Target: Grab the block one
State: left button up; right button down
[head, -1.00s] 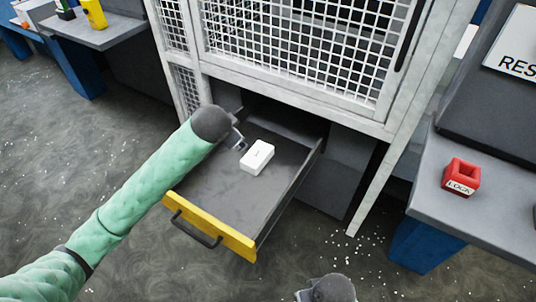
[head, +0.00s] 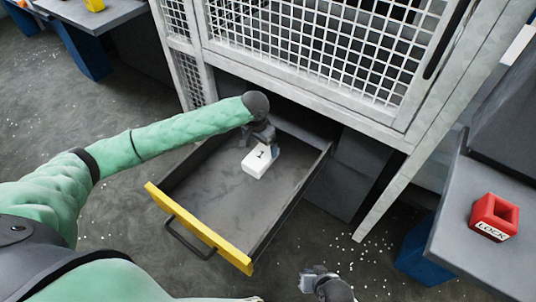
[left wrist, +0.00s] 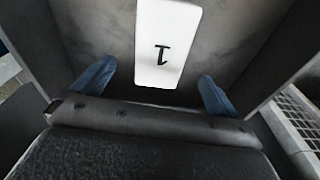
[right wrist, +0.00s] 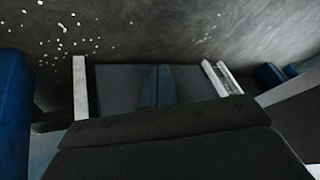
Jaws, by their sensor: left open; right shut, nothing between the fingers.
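The white block one (head: 258,163), with a black "1" on top, lies in the open grey drawer (head: 205,190) with the yellow front. My left gripper (head: 266,146) is over the drawer at the block's far end. In the left wrist view the block (left wrist: 167,45) lies between and ahead of the two open blue fingers (left wrist: 155,88); I see no contact. My right gripper (head: 308,275) is low at the bottom of the head view, away from the drawer. In the right wrist view its fingers (right wrist: 157,86) are together and empty.
The drawer's side walls and yellow front (head: 195,230) surround the block. A white mesh cage (head: 300,60) rises directly behind and above the drawer. A red lock block (head: 494,217) sits on the grey table at the right. White foam bits lie scattered on the floor.

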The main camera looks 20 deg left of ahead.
aim_at(261, 154)
pick_arm(q)
jog(key=shift+s+r+n, duration=0.1)
jog(key=shift+r+n, duration=0.05)
jog(key=shift+n, duration=0.25)
jog(key=shift+w+f, duration=0.2)
jog(key=shift+f, duration=3.1)
jog(key=shift+w+f, duration=0.1)
jog(key=shift+f, duration=0.5)
jog(key=c, duration=1.1)
pick_arm(e)
jog(key=shift+r, duration=0.95)
